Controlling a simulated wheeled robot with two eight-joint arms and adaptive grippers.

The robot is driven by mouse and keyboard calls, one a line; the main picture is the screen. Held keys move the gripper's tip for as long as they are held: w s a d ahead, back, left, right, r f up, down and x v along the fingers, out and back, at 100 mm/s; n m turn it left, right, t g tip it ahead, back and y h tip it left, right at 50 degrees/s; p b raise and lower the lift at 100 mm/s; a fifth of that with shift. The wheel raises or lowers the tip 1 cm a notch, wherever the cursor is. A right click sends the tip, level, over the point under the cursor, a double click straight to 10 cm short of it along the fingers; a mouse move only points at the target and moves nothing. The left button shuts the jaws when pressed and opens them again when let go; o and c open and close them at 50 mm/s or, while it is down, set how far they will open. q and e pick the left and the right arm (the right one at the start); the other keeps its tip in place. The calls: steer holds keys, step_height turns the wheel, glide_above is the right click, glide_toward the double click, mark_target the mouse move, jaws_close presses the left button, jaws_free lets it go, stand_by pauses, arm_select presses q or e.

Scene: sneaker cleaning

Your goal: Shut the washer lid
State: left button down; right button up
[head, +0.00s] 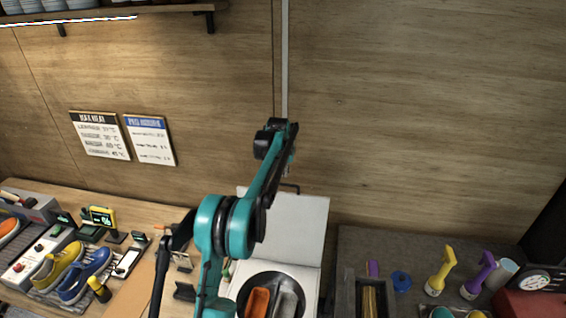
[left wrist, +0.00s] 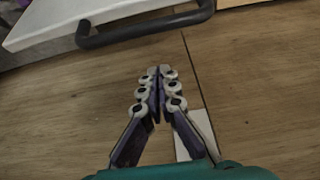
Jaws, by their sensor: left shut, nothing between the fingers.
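The washer lid (head: 307,225) is a white panel standing raised against the wall in the head view, behind the washer's round dark drum (head: 244,293). A dark bar handle (head: 291,187) sits at its top edge. The lid (left wrist: 60,18) and its handle (left wrist: 150,30) also show at the top of the left wrist view. My left gripper (head: 288,170) is high, just above the handle. In the left wrist view its fingers (left wrist: 157,72) are shut and empty, pointing at the handle with a gap between. My right gripper is not in view.
An orange shoe (head: 257,302) and a grey one (head: 286,304) lie in the drum. A yellow shoe (head: 57,265) and a blue shoe (head: 86,274) stand on the left counter. The wooden wall (head: 420,120) is close behind the lid.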

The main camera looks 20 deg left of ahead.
arm_select(q)
steer(key=s, duration=0.2)
steer(key=s+d, duration=0.1)
steer(key=s, duration=0.1)
steer(key=shift+r+p, duration=0.1)
steer(key=shift+p, duration=0.2)
steer(key=shift+w, duration=0.1)
